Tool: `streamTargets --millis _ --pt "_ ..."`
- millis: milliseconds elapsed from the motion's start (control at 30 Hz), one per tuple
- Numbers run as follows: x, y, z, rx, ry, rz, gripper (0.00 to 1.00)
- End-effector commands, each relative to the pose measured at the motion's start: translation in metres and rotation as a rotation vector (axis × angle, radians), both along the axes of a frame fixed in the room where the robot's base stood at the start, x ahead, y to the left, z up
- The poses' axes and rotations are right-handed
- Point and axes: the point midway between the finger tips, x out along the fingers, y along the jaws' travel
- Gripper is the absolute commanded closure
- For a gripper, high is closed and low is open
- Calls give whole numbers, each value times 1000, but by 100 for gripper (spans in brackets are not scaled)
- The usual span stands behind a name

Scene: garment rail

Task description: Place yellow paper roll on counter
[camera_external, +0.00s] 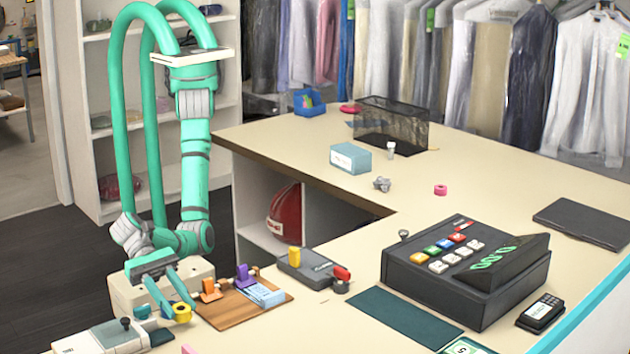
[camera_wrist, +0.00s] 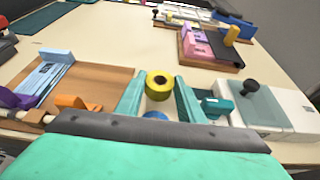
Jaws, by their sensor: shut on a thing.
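My gripper (camera_external: 177,309) is at the near left of the counter (camera_external: 318,328), its fingers pointing down. It is shut on the yellow paper roll (camera_external: 183,314), a short yellow ring with a dark core. In the wrist view the roll (camera_wrist: 158,85) sits between the two teal fingers near their tips. Whether the roll touches the counter I cannot tell. A blue round thing (camera_wrist: 155,115) shows partly between the fingers, closer to the wrist camera.
A brown board (camera_external: 228,308) with orange and purple dispensers lies right of my gripper. A grey-white device (camera_external: 105,338) stands to its left. A grey box (camera_external: 310,268), a cash register (camera_external: 465,268) and a dark mat (camera_external: 403,316) are farther right. Bare counter lies between.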

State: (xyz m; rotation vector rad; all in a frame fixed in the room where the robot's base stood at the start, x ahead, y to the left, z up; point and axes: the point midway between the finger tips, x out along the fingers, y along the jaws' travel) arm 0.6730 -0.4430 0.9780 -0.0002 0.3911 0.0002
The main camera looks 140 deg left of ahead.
Motion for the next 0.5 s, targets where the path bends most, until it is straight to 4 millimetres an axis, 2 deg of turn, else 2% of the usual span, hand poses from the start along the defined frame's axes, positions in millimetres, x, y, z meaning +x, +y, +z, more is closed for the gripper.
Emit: streamTargets --millis 33,133,500 --pt "-1 0 -10 2 4 -1 87" --pt "-1 0 -22 2 4 0 87" --pt "-1 0 -26 1 1 0 87"
